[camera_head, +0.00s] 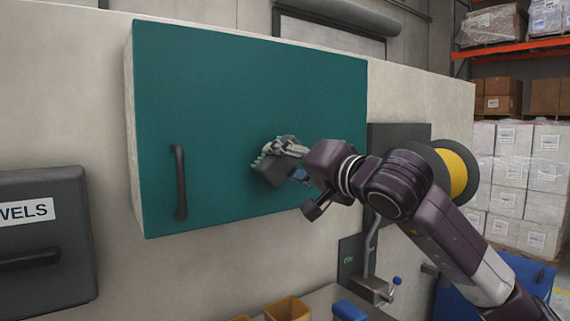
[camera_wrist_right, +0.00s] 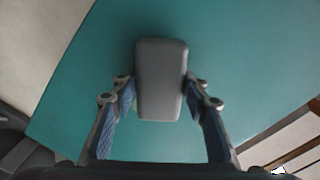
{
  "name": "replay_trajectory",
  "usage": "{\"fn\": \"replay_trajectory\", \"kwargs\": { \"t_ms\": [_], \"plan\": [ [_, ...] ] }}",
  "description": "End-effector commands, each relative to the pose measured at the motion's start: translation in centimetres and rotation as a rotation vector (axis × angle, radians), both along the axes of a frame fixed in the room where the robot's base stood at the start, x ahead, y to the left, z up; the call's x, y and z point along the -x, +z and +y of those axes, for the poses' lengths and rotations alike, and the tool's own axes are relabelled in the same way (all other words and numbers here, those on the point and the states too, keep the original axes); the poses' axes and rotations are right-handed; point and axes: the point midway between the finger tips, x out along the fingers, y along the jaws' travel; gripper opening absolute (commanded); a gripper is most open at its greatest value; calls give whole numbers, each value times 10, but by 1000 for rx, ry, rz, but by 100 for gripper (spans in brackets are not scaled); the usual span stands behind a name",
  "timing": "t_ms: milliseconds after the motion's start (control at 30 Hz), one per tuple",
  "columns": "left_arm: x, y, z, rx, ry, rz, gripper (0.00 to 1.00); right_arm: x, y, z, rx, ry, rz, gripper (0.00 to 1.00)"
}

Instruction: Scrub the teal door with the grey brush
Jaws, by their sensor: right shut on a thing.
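The teal door (camera_head: 240,95) is the shut front of a wall cabinet, with a dark vertical handle (camera_head: 179,182) at its lower left. My right gripper (camera_head: 283,160) is shut on the grey brush (camera_head: 268,172) in front of the door's lower right half. In the right wrist view the brush (camera_wrist_right: 161,80) stands between the two fingers of my right gripper (camera_wrist_right: 160,105), its smooth grey back towards the camera. The teal door (camera_wrist_right: 240,60) fills most of that view behind it. The brush is at or very near the door; I cannot tell whether its bristles touch. My left gripper is not in view.
A dark grey towel dispenser (camera_head: 40,265) is on the wall at left. Right of the cabinet are a yellow-cored reel (camera_head: 455,172) and a lever device (camera_head: 372,285). Tan bins (camera_head: 287,309) and a blue item (camera_head: 348,311) stand below. Wrapped pallets (camera_head: 520,180) stand at far right.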

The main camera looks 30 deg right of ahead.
Motion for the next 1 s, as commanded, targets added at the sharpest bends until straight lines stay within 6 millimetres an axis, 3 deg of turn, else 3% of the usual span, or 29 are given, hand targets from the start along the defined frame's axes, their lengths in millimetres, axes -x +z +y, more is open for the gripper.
{"fn": "replay_trajectory", "kwargs": {
  "t_ms": [33, 267, 1000],
  "plan": [
    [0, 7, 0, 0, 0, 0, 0, 0, 8, 0, 0, 1, -1, 22],
    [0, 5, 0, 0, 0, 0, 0, -1, 7, -5, -1, -1, -1, 22],
    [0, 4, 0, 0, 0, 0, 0, -11, 7, -59, -1, -4, 0, 22]
  ]
}}
